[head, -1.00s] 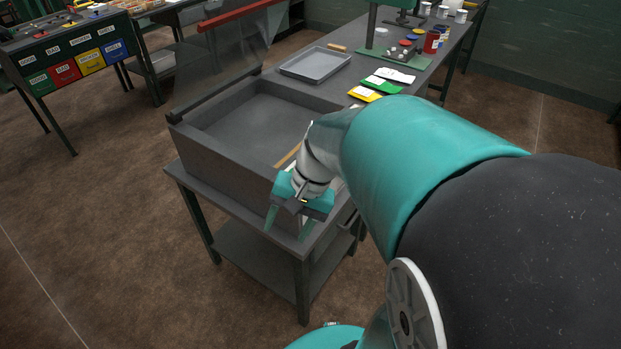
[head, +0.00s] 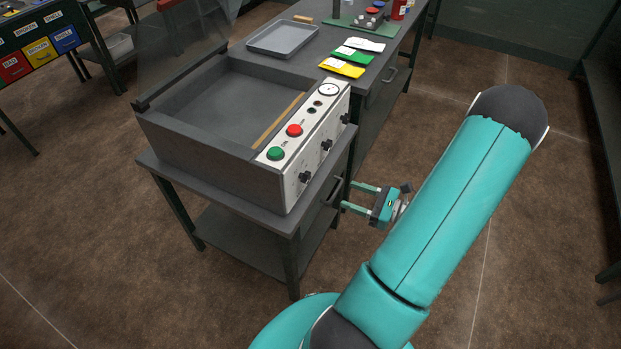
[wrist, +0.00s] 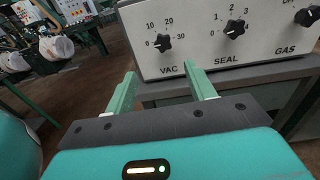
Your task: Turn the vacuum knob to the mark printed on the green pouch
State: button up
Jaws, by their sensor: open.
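The vacuum knob is a black knob marked VAC (wrist: 162,42) on a white panel in the wrist view, with a scale from 0 to 30. Its pointer seems to face the 0 side, but it is small. In the head view it is the nearest front knob (head: 305,177). The green pouch (head: 352,57) lies on the bench behind, between a yellow and a white pouch; its printed mark is too small to read. My gripper (head: 348,195) is open and empty, to the right of the panel and apart from it. Its fingers (wrist: 160,72) point toward the panel, below the VAC knob.
SEAL (wrist: 234,29) and GAS (wrist: 306,16) knobs sit right of VAC. Green (head: 276,153) and red (head: 294,130) buttons and a gauge are on the machine's top. A grey tray (head: 283,38) lies on the bench. The floor right of the machine is open.

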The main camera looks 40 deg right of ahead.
aim_at(309, 179)
jog(key=x, duration=1.3)
jog(key=shift+w+d, duration=0.2)
jog(key=shift+w, duration=0.1)
jog(key=shift+m, duration=0.3)
jog(key=c, duration=1)
